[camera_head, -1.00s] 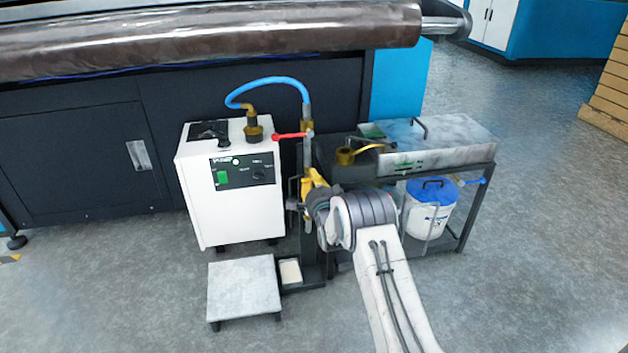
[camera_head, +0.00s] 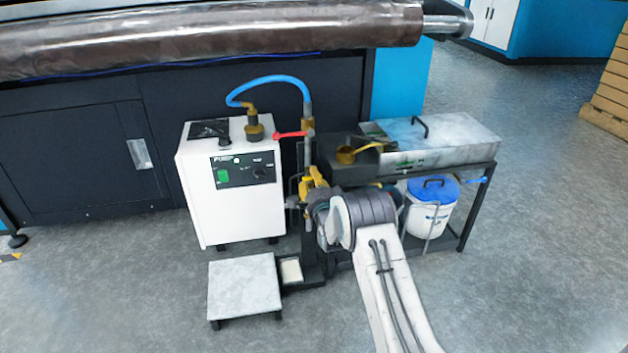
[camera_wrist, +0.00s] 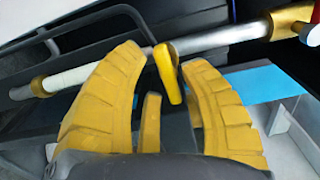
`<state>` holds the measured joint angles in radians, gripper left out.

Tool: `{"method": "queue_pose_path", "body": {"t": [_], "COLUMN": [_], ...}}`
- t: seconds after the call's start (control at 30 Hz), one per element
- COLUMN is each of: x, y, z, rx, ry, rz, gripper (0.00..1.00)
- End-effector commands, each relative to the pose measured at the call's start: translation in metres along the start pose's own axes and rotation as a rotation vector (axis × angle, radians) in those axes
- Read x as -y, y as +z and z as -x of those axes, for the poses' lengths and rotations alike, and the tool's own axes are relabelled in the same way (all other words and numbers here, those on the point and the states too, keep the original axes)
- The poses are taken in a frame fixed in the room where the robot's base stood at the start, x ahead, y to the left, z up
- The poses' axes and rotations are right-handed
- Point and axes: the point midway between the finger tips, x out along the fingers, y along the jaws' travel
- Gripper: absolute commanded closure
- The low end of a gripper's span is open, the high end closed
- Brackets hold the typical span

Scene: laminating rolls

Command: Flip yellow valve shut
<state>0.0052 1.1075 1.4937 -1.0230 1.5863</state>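The yellow valve handle (camera_wrist: 168,72) shows in the wrist view as a small yellow lever in front of a metal pipe (camera_wrist: 215,38). My gripper (camera_wrist: 166,62) has its two ribbed yellow fingers apart, one on each side of the lever. The lever lies closer to the right fingertip; I cannot tell whether they touch. In the head view my gripper (camera_head: 314,184) is at the lower part of the upright pipe stand, right of the white pump box (camera_head: 232,200). There the yellow lever cannot be told apart from my yellow fingers.
A red valve handle (camera_head: 291,134) sits higher on the same pipe, below a blue hose (camera_head: 270,82). A metal tray bench (camera_head: 440,145) with a white bucket (camera_head: 428,218) below stands at right. A low grey platform (camera_head: 244,285) is in front of the pump box.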

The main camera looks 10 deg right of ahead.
Motion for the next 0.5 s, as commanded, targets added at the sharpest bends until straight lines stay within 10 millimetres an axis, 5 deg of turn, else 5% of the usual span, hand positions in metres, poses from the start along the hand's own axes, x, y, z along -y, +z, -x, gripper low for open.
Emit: {"method": "queue_pose_path", "body": {"t": [0.13,0.5], "x": [0.0019,0.0031], "y": [-0.0006,-0.0011], "z": [-0.0004,0.0032], "rx": [-0.001,-0.001], "ry": [-0.004,-0.007], "rz": [0.0,0.0], "gripper": [0.49,0.49]}}
